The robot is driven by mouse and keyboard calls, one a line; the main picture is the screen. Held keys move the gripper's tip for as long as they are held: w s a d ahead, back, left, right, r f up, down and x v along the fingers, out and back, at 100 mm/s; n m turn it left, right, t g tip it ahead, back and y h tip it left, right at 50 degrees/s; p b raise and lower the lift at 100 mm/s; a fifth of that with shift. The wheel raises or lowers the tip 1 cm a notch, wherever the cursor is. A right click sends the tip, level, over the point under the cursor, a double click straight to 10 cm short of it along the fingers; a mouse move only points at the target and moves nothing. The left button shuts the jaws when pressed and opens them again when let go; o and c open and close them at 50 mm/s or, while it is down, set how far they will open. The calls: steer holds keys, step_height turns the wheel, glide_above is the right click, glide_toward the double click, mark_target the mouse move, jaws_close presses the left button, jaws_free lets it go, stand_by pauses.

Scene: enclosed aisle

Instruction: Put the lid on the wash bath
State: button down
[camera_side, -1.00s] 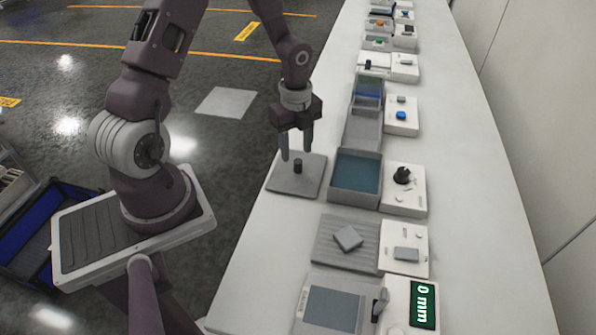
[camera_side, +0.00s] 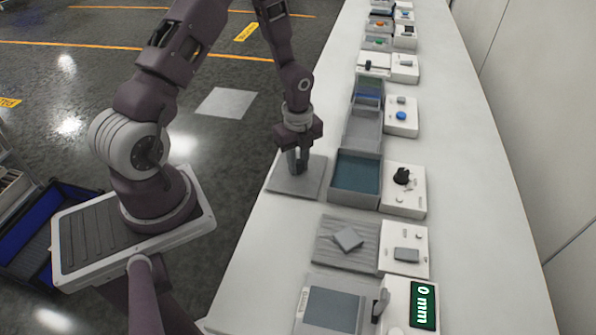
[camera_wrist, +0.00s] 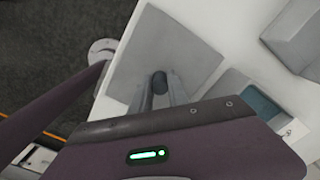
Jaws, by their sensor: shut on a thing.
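The lid (camera_side: 286,184) is a flat grey square plate lying on the white bench, left of the wash bath. My gripper (camera_side: 298,166) is down at its middle, shut on the lid's dark upright knob. In the wrist view the lid (camera_wrist: 150,50) lies flat and its knob (camera_wrist: 159,78) shows between my fingertips (camera_wrist: 160,92). The wash bath (camera_side: 356,190) is an open grey box with blue-green liquid inside, just right of the lid. Part of the bath (camera_wrist: 240,84) also shows at the right in the wrist view.
A white control box with a black knob (camera_side: 402,176) stands right of the bath. A ribbed grey tray (camera_side: 345,258) with a small grey block is in front. A tall-backed grey holder (camera_side: 364,124) stands behind the bath. Bare bench lies left of the front tray.

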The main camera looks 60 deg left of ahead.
mark_target(300, 161)
steer(key=r, duration=0.9)
steer(key=shift+w+r, duration=0.25)
steer(key=shift+r, duration=0.05)
steer(key=w+d+r, duration=0.6)
steer(key=w+d, duration=0.3)
steer(key=w, duration=0.1)
steer(key=f, duration=0.3)
steer(key=d+f, duration=0.1)
steer(key=f, duration=0.6)
steer(key=shift+d, duration=0.3)
steer(key=shift+f, duration=0.3)
steer(key=c, duration=1.3)
jaws_free()
